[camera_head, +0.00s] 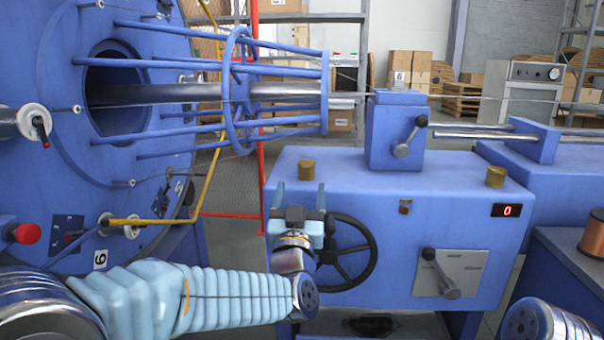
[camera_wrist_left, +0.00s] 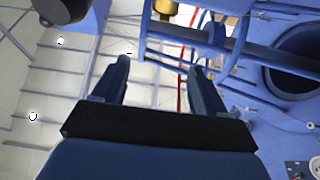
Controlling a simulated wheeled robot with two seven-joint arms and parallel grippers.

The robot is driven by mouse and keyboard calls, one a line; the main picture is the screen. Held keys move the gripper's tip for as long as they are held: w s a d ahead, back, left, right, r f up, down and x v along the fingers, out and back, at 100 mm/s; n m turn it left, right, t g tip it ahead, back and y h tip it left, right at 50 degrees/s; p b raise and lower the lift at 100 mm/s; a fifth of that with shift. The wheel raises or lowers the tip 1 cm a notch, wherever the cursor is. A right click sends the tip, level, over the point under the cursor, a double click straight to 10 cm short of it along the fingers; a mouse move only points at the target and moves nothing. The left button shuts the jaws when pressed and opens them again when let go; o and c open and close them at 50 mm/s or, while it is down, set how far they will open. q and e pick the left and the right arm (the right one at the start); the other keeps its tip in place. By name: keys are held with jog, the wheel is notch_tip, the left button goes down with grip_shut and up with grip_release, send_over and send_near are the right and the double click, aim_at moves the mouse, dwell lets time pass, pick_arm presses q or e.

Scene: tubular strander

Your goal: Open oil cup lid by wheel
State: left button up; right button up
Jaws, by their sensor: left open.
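A brass oil cup lid (camera_head: 306,169) sits on the front left of the blue machine box's top, above the black handwheel (camera_head: 363,262). It seems to show at the top edge of the left wrist view (camera_wrist_left: 165,7), partly cut off. My left gripper (camera_head: 300,190) points up in front of the box, beside the handwheel and just below the lid. Its fingers (camera_wrist_left: 160,68) are apart with nothing between them, and the lid is beyond their tips. A second brass lid (camera_head: 496,177) stands at the right of the box top. My right gripper is not in view.
A clamp block with a lever (camera_head: 402,150) stands on the box between the lids. A second lever (camera_head: 441,275) sits on the front plate. The blue strander cage (camera_head: 240,90) is behind on the left. A copper spool (camera_head: 594,235) is at the right edge.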

aim_at(305, 187)
pick_arm(q)
jog(key=w+p, duration=0.1)
jog(key=w, duration=0.9)
jog(key=shift+w+r, duration=0.1)
jog(key=shift+r, duration=0.1)
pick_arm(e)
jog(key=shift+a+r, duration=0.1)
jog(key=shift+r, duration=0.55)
